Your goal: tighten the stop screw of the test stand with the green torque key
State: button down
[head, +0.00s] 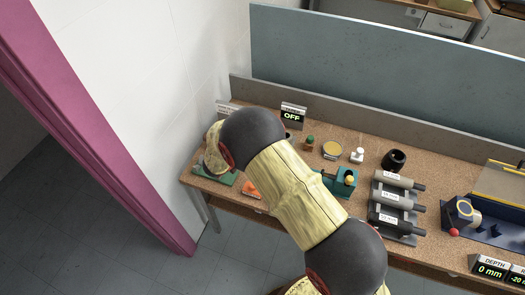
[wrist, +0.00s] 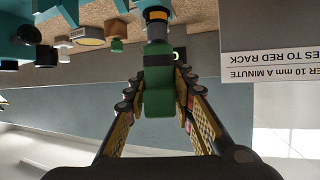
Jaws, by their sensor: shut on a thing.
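In the wrist view my gripper (wrist: 160,92) is shut on the green torque key (wrist: 160,100). The key's grey shaft, with a black and yellow band, runs to the top edge, where its tip is cut off. Teal parts (wrist: 22,28) fill the top left of that view; I cannot tell whether the key touches any. In the head view my arm hides the gripper and key. I cannot tell which is the test stand; no stop screw is clear.
Three labelled cylinders (head: 392,198) lie on a rack right of the teal fixture. A black cup (head: 394,160), a white block (head: 357,155) and a yellow-topped disc (head: 332,149) stand behind. A display (head: 292,113) reads OFF. A blue device (head: 462,214) is farther right; a wall bounds the left.

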jog(key=shift+m+g, duration=0.3)
jog(key=shift+f+m+g+h+p, duration=0.15)
jog(key=shift+m+g+h+p, duration=0.4)
jog(key=shift+m+h, duration=0.25)
jog(key=shift+n+p, duration=0.3)
jog(key=shift+r, duration=0.25)
jog(key=shift+r+t+p, duration=0.25)
jog(key=shift+r+p, duration=0.75)
jog(key=shift+r+p, duration=0.35)
jog(key=shift+r, duration=0.1)
jog(key=shift+r+p, duration=1.65)
jog(key=shift+r, duration=0.35)
